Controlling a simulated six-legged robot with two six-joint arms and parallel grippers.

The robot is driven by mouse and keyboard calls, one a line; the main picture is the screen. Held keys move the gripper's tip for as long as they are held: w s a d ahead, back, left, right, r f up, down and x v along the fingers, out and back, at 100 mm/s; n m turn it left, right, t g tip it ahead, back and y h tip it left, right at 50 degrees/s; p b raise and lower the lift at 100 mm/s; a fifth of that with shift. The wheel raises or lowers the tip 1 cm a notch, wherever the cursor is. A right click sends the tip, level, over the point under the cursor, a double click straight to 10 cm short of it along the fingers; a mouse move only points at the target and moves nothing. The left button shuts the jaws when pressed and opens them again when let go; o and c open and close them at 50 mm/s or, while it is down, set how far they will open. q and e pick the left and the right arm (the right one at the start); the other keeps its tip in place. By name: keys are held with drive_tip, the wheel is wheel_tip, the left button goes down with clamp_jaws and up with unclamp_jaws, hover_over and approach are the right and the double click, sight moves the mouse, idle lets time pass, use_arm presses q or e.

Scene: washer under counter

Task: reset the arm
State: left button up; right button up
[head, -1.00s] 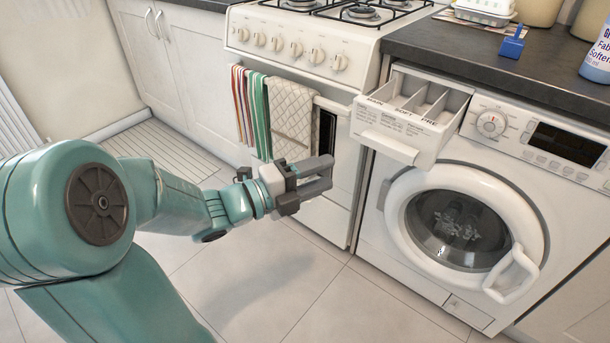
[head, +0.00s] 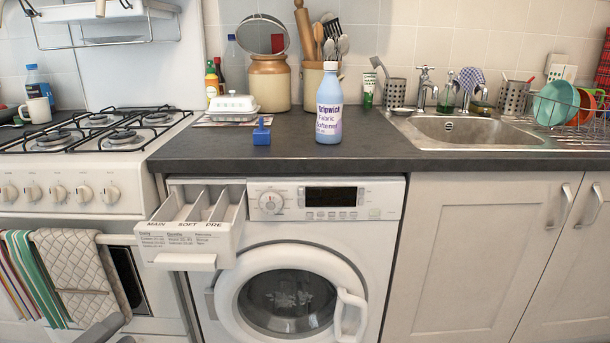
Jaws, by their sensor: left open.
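Only the tip of my left gripper (head: 106,329) shows, at the bottom left edge of the head view. It is open and I see nothing between its fingers. It is in front of the cooker, below the hanging towels, apart from the washer. The rest of my left arm is out of the picture. My right gripper is not in view. The washing machine (head: 379,204) stands under the counter with its round door (head: 290,300) shut. Its detergent drawer (head: 190,240) is pulled out, with the compartments marked MAIN, SOFT and PRE.
A fabric softener bottle (head: 329,110) and a small blue object (head: 261,133) stand on the dark counter (head: 390,157). The cooker (head: 95,193) is at left, with striped (head: 35,275) and quilted (head: 80,275) towels. A sink (head: 460,128) is at right.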

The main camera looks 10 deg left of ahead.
use_arm(q)
drive_tip(key=w+d+f+n+g+h, duration=0.3)
drive_tip(key=w+d+f+h, duration=0.2)
drive_tip(key=w+d+f, duration=0.6)
drive_tip(key=s+d+f+n+g+y, duration=0.1)
drive_tip(key=d+f+n+g, duration=0.35)
drive_tip(key=d+f, duration=0.7)
drive_tip(key=s+d+f+n+g+y, duration=0.1)
drive_tip(key=s+f+n+g+y, duration=0.3)
drive_tip(key=s+f+n+g, duration=0.9)
wheel_tip(320, 180, up, 25)
drive_tip(key=s+n+t+p, duration=0.1)
drive_tip(key=s+t+p, duration=0.2)
drive_tip(key=p, duration=2.7)
drive_tip(key=shift+d+n, duration=0.35)
drive_tip(key=shift+d, duration=0.1)
drive_tip(key=shift+w+f, duration=0.1)
drive_tip(key=shift+f, duration=0.05)
